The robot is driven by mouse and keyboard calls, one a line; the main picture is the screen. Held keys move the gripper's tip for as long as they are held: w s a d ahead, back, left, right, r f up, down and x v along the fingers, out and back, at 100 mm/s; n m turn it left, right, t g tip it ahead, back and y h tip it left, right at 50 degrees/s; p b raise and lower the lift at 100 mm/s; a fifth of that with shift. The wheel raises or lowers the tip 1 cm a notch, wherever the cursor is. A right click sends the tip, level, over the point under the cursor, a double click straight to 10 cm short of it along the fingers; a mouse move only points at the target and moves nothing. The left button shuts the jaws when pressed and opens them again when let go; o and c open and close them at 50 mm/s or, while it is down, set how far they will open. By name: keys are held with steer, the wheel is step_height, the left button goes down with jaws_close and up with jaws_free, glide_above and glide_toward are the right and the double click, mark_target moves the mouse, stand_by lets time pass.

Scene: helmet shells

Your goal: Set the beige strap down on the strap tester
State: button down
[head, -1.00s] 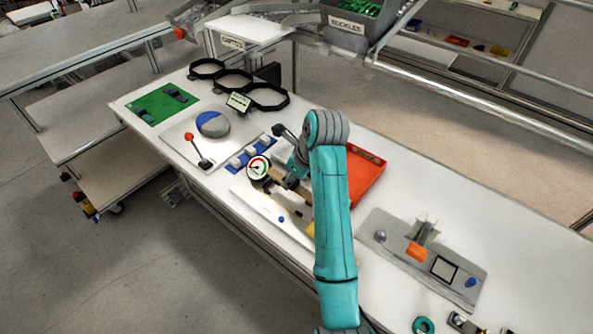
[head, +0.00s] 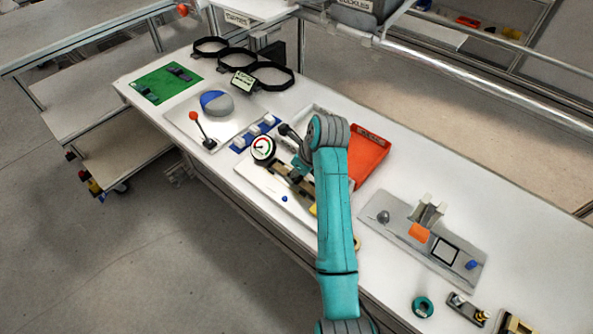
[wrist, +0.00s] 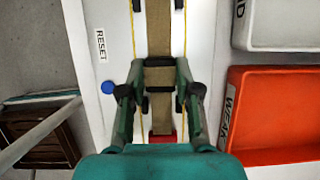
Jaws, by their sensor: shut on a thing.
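The beige strap (wrist: 160,45) runs lengthwise down the middle of the wrist view, between my gripper's fingers. My gripper (wrist: 160,88) is shut on the strap, with a finger on each side. The strap tester (head: 262,184) is a long white plate with a round dial gauge (head: 263,149) and a blue button (head: 284,198). In the wrist view its blue button (wrist: 108,87) and RESET label lie left of the strap. The strap is over the tester's middle line; I cannot tell whether it touches. My arm hides part of the tester in the head view.
An orange-red bin (head: 367,158) stands close beside the tester, also large at right in the wrist view (wrist: 275,115). A pale bin (wrist: 280,25) is above it there. A grey fixture plate (head: 400,240) lies to the right, and a lever plate (head: 209,145) to the left.

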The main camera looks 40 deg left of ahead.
steer(key=shift+f, duration=0.4)
stand_by(0.3)
steer(key=c, duration=0.7)
jaws_free()
steer(key=v, duration=1.1)
steer(key=shift+d+r, duration=0.1)
steer(key=shift+r, duration=0.3)
